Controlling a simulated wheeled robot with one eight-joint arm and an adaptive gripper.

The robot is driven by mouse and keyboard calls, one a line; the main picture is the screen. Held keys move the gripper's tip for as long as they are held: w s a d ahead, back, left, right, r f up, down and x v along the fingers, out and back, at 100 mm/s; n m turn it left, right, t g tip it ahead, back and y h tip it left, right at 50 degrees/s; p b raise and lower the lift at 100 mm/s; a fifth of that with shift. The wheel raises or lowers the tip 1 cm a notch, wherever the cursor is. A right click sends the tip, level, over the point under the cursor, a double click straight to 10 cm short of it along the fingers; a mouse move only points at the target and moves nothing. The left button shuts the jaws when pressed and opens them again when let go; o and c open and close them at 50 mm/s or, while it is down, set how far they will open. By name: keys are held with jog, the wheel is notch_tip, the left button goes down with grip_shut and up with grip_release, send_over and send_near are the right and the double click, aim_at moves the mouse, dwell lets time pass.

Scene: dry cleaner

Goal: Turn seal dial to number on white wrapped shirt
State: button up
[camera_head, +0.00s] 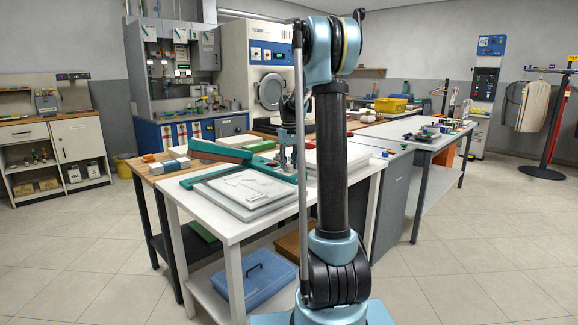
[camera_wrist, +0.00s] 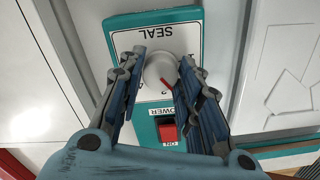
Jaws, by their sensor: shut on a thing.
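The seal dial (camera_wrist: 159,70) is a pale round knob with a red pointer mark, on a white plate marked SEAL with a teal border (camera_wrist: 152,18). My gripper (camera_wrist: 162,68) is shut on the dial, one finger on each side. The lettering is upside down in the wrist view. The red mark points down and right, close to a "2"; the fingers hide part of the scale. A white wrapped shirt (camera_head: 252,187) seems to lie on the flat grey pad on the white table. Its wrapped surface shows at the right of the wrist view (camera_wrist: 296,78). I cannot read a number on it.
A red power switch (camera_wrist: 168,132) marked ON sits just below the dial, between my fingers. A teal and red press arm (camera_head: 222,150) lies behind the pad. A blue box (camera_head: 255,278) is on the lower shelf.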

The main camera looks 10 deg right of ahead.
jog(key=m, duration=0.6)
jog(key=shift+w+m, duration=0.2)
jog(key=shift+m, duration=0.1)
dwell(0.5)
jog(key=o, duration=1.1)
jog(key=shift+s, duration=0.1)
notch_tip(320, 180, up, 12)
jog(key=shift+f, duration=0.1)
